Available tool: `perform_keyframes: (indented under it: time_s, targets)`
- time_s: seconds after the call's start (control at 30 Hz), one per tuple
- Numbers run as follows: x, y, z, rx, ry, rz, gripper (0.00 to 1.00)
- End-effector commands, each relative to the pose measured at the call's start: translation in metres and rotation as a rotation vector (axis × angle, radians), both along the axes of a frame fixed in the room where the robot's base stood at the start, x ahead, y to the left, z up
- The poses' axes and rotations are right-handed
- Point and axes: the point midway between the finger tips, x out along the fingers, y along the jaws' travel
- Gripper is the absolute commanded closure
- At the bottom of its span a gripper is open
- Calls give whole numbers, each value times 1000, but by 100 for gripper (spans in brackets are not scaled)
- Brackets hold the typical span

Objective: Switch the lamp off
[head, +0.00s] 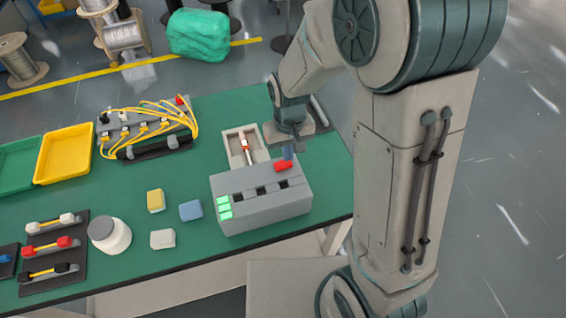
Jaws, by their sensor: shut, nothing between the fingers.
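A grey box (262,200) stands near the table's front edge. A red piece (284,165) sits on the box's top at the back right. My gripper (288,154) points down just above or behind this red piece, with its fingers shut and nothing held. I cannot tell whether the fingertips touch the red piece. I cannot tell for sure which part is the lamp.
A beige tray (231,139) with a red-and-white item stands behind the box. Yellow, blue and white blocks and a white jar (110,235) lie to the left. Yellow cables (183,112), a yellow tray (64,156) and a green tray are farther back. Green table surface is free between them.

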Motion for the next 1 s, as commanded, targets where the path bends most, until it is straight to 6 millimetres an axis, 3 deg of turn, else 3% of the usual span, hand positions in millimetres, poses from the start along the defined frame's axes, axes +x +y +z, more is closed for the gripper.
perform_keyframes:
  time_s: [1.0]
  targets:
    - [0, 0, -7, 0, 0, 0, 100]
